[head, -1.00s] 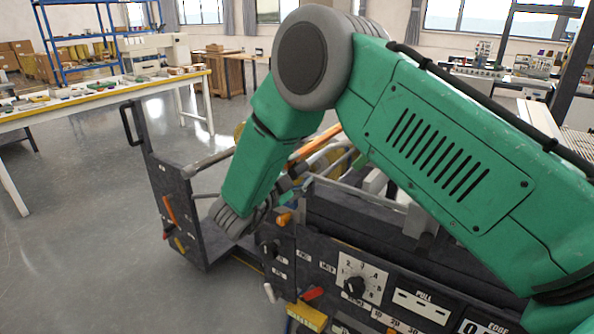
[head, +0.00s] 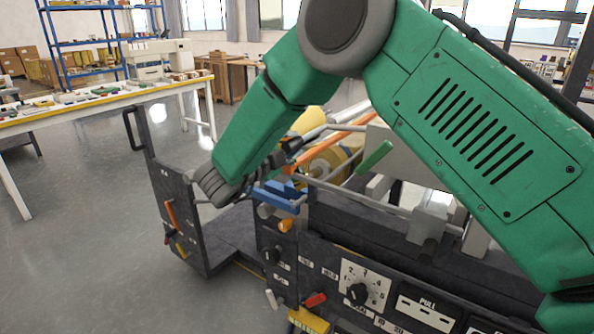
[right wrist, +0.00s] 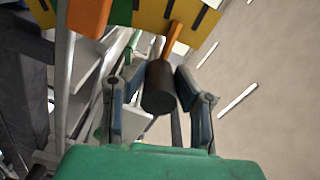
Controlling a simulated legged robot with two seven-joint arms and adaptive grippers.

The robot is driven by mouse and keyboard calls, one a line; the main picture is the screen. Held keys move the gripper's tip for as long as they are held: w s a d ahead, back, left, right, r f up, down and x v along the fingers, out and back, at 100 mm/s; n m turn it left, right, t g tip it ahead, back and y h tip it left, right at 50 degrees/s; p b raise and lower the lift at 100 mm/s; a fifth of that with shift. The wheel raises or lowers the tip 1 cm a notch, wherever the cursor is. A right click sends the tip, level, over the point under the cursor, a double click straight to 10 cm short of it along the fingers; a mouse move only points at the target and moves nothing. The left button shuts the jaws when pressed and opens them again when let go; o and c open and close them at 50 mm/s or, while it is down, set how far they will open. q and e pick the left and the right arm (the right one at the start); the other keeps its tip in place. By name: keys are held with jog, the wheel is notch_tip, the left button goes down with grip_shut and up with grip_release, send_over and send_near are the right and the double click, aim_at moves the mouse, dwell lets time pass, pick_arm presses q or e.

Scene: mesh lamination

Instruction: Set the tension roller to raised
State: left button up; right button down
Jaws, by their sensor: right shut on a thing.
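My right gripper (right wrist: 158,90) is shut on a dark cylindrical knob (right wrist: 160,88) in the right wrist view, with one finger on each side. A thin orange lever (right wrist: 174,40) runs up from the knob toward a yellow plate. In the head view my right arm reaches down across the machine, and the gripper (head: 285,168) is at its left end, partly hidden by my wrist. An orange bar (head: 345,138) slopes up to the right beside it. I cannot tell for certain which part is the tension roller. My left gripper is not in view.
The dark machine's front panel has a numbered dial (head: 360,287), a red lever (head: 314,300) and a yellow block (head: 309,320). A dark side panel (head: 180,215) with a handle stands at left. A long bench (head: 110,110) is farther back. The grey floor at left is clear.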

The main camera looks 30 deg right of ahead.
notch_tip(320, 180, up, 3)
jog(key=shift+w+r+m, duration=0.15)
jog(key=shift+m, duration=0.45)
jog(key=c, duration=1.3)
grip_release()
jog(key=shift+a+f, duration=0.1)
jog(key=shift+f, duration=0.1)
jog(key=shift+a+f, duration=0.1)
jog(key=shift+a, duration=0.15)
jog(key=v, duration=1.1)
jog(key=shift+a, duration=0.3)
